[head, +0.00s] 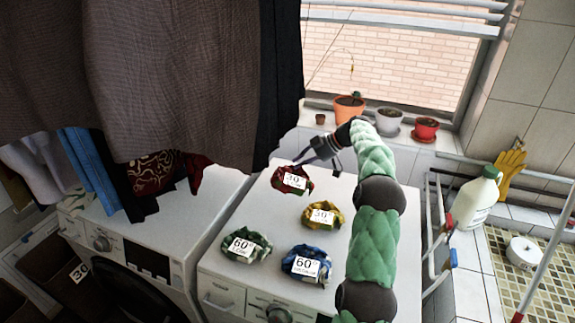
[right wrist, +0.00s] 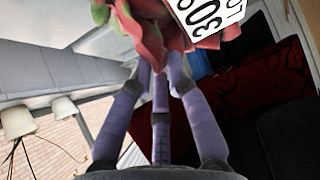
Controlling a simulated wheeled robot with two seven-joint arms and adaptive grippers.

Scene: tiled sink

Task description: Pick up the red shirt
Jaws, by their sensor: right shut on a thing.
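The red shirt (head: 288,181) is a crumpled dark red bundle with a white "30" label, at the back of the white washing machine top. In the right wrist view the red shirt (right wrist: 150,28) fills the top middle, with its label at the upper right. My right gripper (head: 302,160) reaches it from behind and to the right in the head view. In the right wrist view the purple fingers of my right gripper (right wrist: 160,80) are closed together with their tips at the cloth. My left gripper is not in view.
On the same machine top (head: 235,210) lie a yellow bundle (head: 323,215), a green bundle (head: 245,246) and a blue bundle (head: 306,264). Dark clothes (head: 190,80) hang at the upper left. Flower pots (head: 349,107) stand on the sill. A white bottle (head: 476,199) stands at the right.

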